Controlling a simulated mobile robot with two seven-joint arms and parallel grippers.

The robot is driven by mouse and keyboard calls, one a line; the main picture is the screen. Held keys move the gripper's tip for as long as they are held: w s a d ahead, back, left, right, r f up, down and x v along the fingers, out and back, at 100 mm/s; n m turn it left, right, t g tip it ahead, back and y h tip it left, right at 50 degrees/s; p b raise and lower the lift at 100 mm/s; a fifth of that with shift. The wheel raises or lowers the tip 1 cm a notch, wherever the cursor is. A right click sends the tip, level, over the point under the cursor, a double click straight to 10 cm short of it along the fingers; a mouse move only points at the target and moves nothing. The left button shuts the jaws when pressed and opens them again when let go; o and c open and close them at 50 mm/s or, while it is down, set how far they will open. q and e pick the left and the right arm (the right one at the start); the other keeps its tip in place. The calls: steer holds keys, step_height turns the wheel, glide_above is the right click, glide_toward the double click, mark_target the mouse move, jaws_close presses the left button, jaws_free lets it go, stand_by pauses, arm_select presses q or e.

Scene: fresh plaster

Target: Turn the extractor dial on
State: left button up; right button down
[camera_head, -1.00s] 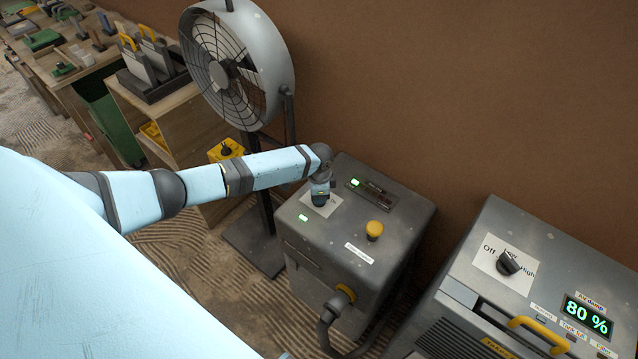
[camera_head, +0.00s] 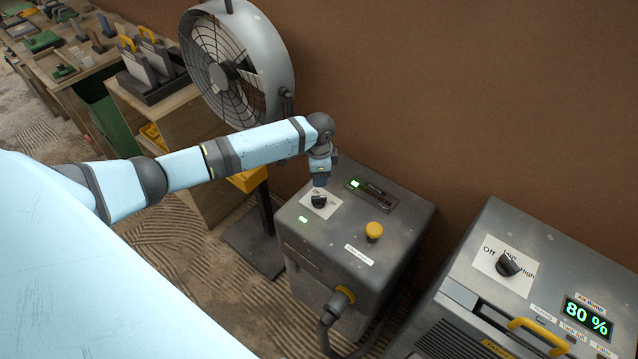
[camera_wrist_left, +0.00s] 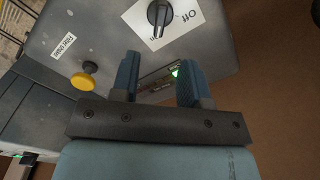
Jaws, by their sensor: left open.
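A black dial (camera_head: 319,202) sits on a white plate on top of a grey cabinet (camera_head: 345,258). The dial also shows at the top of the left wrist view (camera_wrist_left: 158,14), beside the printed word "Off"; other markings are cut off or too small to read. My left gripper (camera_head: 320,183) is just above and behind the dial, apart from it. In the left wrist view its two fingers (camera_wrist_left: 159,78) are spread with nothing between them. A green light (camera_head: 303,219) glows near the dial. My right gripper is not in view.
A yellow mushroom button (camera_head: 374,231) and a panel with a lit green lamp (camera_head: 355,184) share the cabinet top. A dehumidifier-like unit (camera_head: 530,240) with another dial (camera_head: 508,264) stands at the right. A large fan (camera_head: 240,65) stands behind my left arm, near the brown wall.

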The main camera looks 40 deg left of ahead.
arm_select(q)
steer(key=shift+r, duration=1.75)
steer(key=s+d+f+t+h, duration=0.1)
steer(key=s+d+f, duration=0.1)
steer(key=s+d, duration=0.2)
steer(key=s+d+f+n+t+h+p, duration=0.1)
steer(key=s+d+f+t, duration=0.1)
steer(key=d, duration=0.5)
steer(key=s+d+f+n+t+h+p, duration=0.1)
steer(key=s+d+f+t, duration=0.1)
steer(key=s+d+f, duration=0.2)
steer(key=shift+s+d+f+h, duration=0.1)
steer(key=shift+s+d+h, duration=0.2)
steer(key=shift+s, duration=0.45)
steer(key=shift+s+d+h, duration=0.1)
steer(key=shift+s+d, duration=0.25)
steer(key=shift+s, duration=0.35)
steer(key=s+r+n+t+p, duration=0.1)
steer(key=s+r+n+t, duration=0.1)
steer(key=s, duration=0.5)
steer(key=s+r+n+t+p, duration=0.1)
steer(key=s+r+n+t, duration=0.2)
steer(key=s, duration=0.4)
steer(key=shift+s+d+t+y, duration=0.15)
steer(key=shift+d+t+y, duration=0.15)
steer(key=shift+t, duration=0.2)
